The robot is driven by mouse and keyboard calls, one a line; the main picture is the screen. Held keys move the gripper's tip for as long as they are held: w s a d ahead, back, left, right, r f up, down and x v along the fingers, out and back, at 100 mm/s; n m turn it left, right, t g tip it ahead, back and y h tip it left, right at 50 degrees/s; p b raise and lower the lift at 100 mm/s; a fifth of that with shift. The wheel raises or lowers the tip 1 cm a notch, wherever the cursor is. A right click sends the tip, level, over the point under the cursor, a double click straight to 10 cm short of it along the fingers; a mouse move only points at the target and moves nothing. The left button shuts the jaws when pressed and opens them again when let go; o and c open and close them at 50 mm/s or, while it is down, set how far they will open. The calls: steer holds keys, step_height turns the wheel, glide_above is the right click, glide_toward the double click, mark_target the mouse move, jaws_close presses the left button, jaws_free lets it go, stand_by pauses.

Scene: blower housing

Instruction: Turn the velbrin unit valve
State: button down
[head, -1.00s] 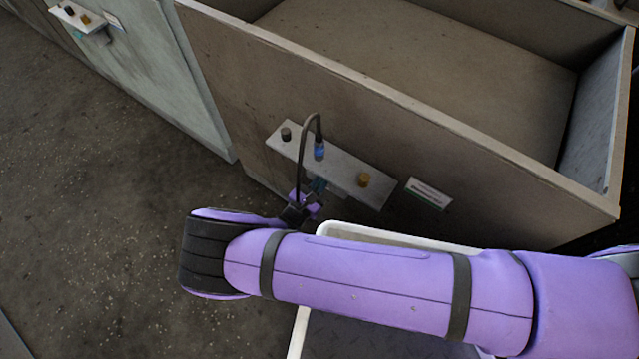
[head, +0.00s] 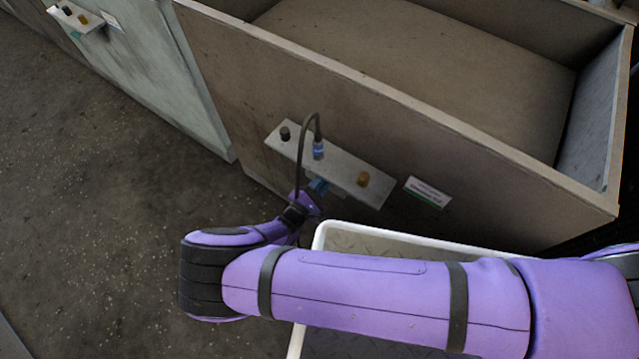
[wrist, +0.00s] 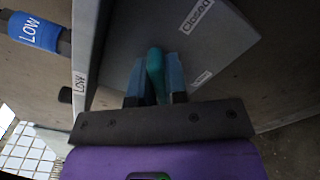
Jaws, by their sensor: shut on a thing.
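The valve's teal handle (wrist: 155,75) stands between the two blue fingers of my gripper (wrist: 155,88) in the wrist view, and the fingers are shut on it. Behind it is a grey box face (wrist: 185,40) with a "Closed" label (wrist: 197,14) and a second label, too blurred to read. In the head view my gripper (head: 319,187) is just under the metal shelf plate (head: 345,172) on the front of the brown housing (head: 300,90). The handle is largely hidden there by the plate and my gripper.
A dark hose (head: 300,155) with a blue collar (head: 318,149) loops from the plate close to my wrist. The plate carries a black knob (head: 285,134) and a yellow knob (head: 363,179). A white-rimmed tray (head: 318,240) lies below my arm. Floor at left is open.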

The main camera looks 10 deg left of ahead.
steer(key=m, duration=0.4)
steer(key=shift+f+m, duration=0.15)
steer(key=shift+m, duration=0.15)
steer(key=shift+d+f+m, duration=0.1)
steer(key=shift+m, duration=1.4)
steer(key=c, duration=1.1)
jaws_free()
steer(key=shift+c, duration=0.2)
steer(key=shift+s, duration=0.1)
